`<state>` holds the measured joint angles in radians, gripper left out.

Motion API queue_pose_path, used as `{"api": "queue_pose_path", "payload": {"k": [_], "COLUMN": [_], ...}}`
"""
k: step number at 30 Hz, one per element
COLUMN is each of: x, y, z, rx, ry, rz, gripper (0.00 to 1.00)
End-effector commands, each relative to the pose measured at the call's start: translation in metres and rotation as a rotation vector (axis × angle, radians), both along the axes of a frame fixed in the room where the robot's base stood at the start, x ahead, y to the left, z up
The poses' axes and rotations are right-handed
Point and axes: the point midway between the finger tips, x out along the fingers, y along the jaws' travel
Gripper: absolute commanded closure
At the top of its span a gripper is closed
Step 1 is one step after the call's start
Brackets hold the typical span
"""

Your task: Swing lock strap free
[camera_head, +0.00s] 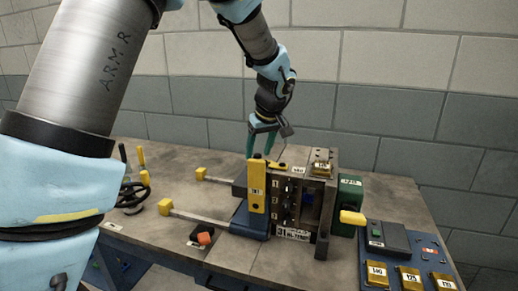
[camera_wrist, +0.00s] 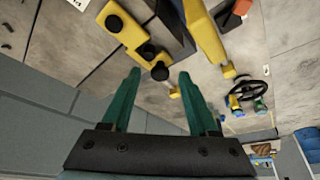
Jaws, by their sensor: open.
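The mould (camera_head: 318,205) stands on the bench as a dark metal block. A flat yellow bar with black round knobs lies on its top, in the head view (camera_head: 278,165) and the wrist view (camera_wrist: 122,25). A labelled yellow plate (camera_head: 257,190) stands upright at its front left; it also shows in the wrist view (camera_wrist: 205,40). I cannot tell for certain which is the lock strap. My gripper (camera_head: 262,142) is open and empty above the mould's back left. In the wrist view, its green fingers (camera_wrist: 159,78) point toward the knobbed bar, with a black knob between the tips.
Two rods with yellow ends (camera_head: 190,217) stick out to the left. A black handwheel (camera_head: 132,195) and an orange-topped switch (camera_head: 204,238) sit on the bench (camera_head: 150,245). A green box (camera_head: 348,195) and blue panel (camera_head: 430,250) are right. The brick wall is behind.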

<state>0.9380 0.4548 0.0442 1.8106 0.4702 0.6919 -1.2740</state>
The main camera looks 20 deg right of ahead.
Motion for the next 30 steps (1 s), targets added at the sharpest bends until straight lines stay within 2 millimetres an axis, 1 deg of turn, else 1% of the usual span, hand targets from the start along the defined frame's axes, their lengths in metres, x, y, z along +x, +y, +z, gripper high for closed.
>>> {"api": "queue_pose_path", "payload": {"k": [6, 22, 30], "x": [0.0001, 0.0000, 0.0000], "y": [0.0001, 0.0001, 0.0001], "z": [-0.0004, -0.0001, -0.0001], "rx": [0.000, 0.000, 0.001], "ry": [0.000, 0.000, 0.000], "rz": [0.000, 0.000, 0.000], "gripper": [0.40, 0.99, 1.00]}}
